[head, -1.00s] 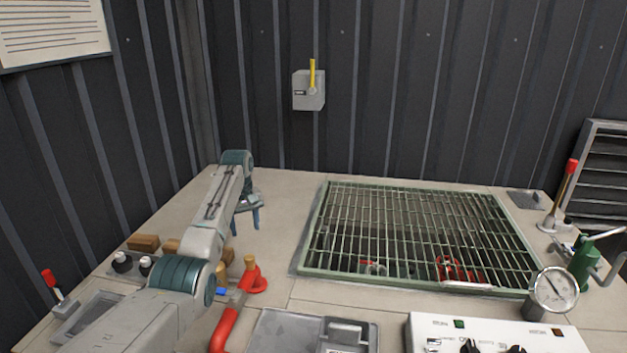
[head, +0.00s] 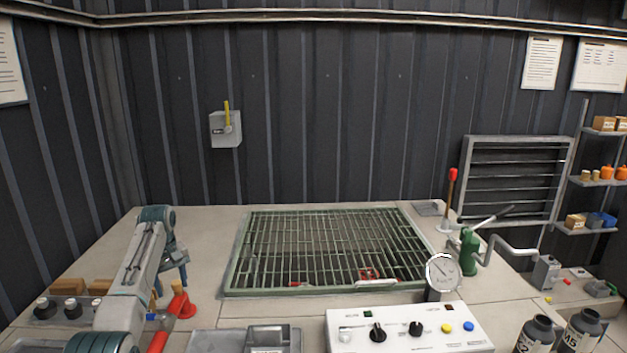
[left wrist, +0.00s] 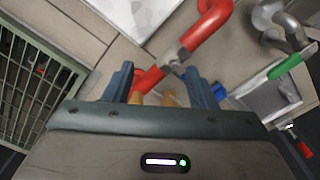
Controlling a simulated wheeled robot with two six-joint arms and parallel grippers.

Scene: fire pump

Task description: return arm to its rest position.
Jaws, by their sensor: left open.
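My left arm (head: 140,270) reaches forward over the left side of the bench. Its left gripper (head: 172,284) points down with its two blue fingers apart, just above and behind the red pipe (head: 158,338). In the left wrist view, the left gripper (left wrist: 161,82) has its fingers spread, with the red pipe and a grey fitting showing beyond and between them. Nothing is held between the fingers. My right gripper is not in view.
A green-framed grating (head: 330,250) fills the middle of the bench. A gauge (head: 442,272), a white control panel (head: 410,330), a green hand pump (head: 468,250) and a red-tipped lever (head: 450,200) stand to the right. A yellow-handled box (head: 226,130) hangs on the wall.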

